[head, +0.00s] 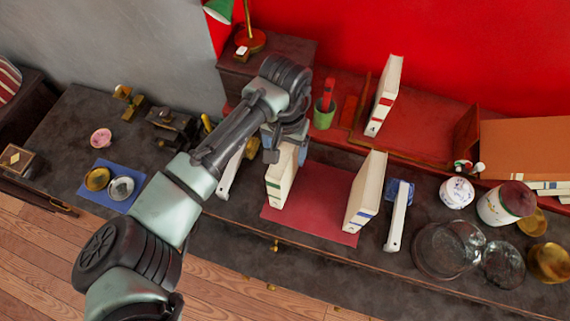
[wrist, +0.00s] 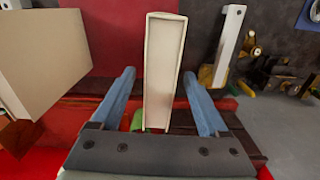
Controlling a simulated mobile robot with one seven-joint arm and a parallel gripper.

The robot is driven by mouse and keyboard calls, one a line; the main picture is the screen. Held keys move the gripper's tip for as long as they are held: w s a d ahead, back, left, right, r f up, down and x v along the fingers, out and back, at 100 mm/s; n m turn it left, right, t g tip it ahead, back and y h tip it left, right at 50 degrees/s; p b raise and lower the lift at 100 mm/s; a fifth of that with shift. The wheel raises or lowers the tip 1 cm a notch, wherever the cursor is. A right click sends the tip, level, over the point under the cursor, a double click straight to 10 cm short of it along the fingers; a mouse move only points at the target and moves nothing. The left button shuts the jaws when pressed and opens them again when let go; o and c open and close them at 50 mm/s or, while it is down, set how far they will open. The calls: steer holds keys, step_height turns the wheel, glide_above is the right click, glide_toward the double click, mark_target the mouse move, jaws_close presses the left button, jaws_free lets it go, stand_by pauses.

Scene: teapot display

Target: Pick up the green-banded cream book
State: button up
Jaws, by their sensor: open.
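The green-banded cream book (head: 279,185) stands upright on the red mat, its green-marked spine facing the front. My gripper (head: 287,153) is over its top, pointing down. In the wrist view the book (wrist: 163,60) shows end-on between the two blue fingers of my gripper (wrist: 160,75). A gap shows on each side, so the fingers are open and hold nothing. The gripper and wrist hide part of the book's top in the head view.
A blue-banded cream book (head: 365,192) stands to the right on the red mat (head: 310,212). A white bookend-like piece (head: 230,175) is close on the left, another (head: 398,220) farther right. A green cup (head: 324,115) and a third cream book (head: 384,95) are behind.

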steer(key=shift+f, duration=0.95)
steer(key=shift+c, duration=0.3)
jaws_close()
steer(key=shift+r, duration=0.15)
